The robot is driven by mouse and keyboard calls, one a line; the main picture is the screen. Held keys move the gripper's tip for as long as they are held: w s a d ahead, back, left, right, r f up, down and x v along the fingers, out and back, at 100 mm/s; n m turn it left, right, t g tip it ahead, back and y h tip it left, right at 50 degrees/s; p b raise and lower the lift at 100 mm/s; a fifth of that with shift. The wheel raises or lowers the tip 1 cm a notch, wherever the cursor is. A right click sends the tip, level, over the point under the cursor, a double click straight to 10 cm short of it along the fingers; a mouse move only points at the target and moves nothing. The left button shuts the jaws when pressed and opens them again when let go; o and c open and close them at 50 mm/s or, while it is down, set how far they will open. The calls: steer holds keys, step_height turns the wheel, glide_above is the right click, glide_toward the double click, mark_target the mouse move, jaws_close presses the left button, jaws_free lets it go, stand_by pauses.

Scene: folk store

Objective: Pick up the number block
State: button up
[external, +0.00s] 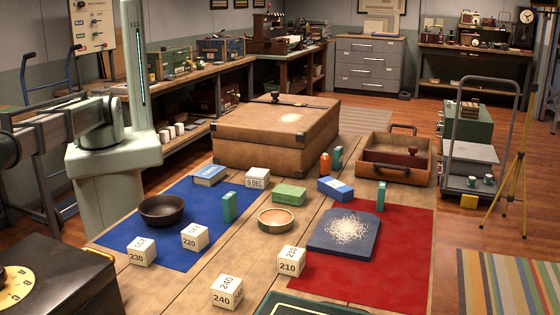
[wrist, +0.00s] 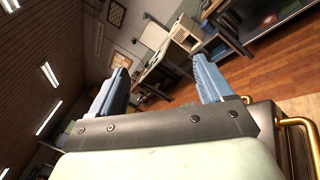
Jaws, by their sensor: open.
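Several white number blocks rest on the table. Block 230 (external: 141,253) and block 220 (external: 194,238) are on the blue mat (external: 174,262). Block 240 (external: 227,292) is on bare wood near the front, and block 210 (external: 291,262) is at the left edge of the red mat (external: 405,270). A white block marked 9 DEC (external: 257,178) stands farther back. My gripper (wrist: 160,66) shows in the wrist view with its two blue fingers apart and nothing between them. It points at the room, with no number block in that view. The external view does not show my gripper.
A dark bowl (external: 163,211), a tan bowl (external: 276,220), a blue slab with pale grains (external: 343,234) and small coloured blocks share the table. A large brown case (external: 275,140) and an open box (external: 395,165) stand at the back. A black box (external: 60,275) is front left.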

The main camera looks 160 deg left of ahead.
steer(key=a+r+m+h, duration=0.1)
steer(key=a+r+h, duration=0.1)
steer(key=a+r, duration=0.3)
steer(key=m+g+y, duration=0.8)
steer(key=m+g, duration=0.4)
steer(key=g, duration=0.6)
glide_above(140, 243)
step_height(140, 243, down, 19)
steer(key=f, duration=0.8)
steer(key=shift+w+d+f, duration=0.1)
steer(key=shift+w+f, duration=0.05)
steer(key=shift+w, duration=0.15)
steer(key=shift+s+f, duration=0.15)
steer(key=shift+f, duration=1.2)
steer(key=shift+s+f, duration=0.1)
steer(key=shift+f, duration=1.2)
steer(key=shift+c, duration=0.5)
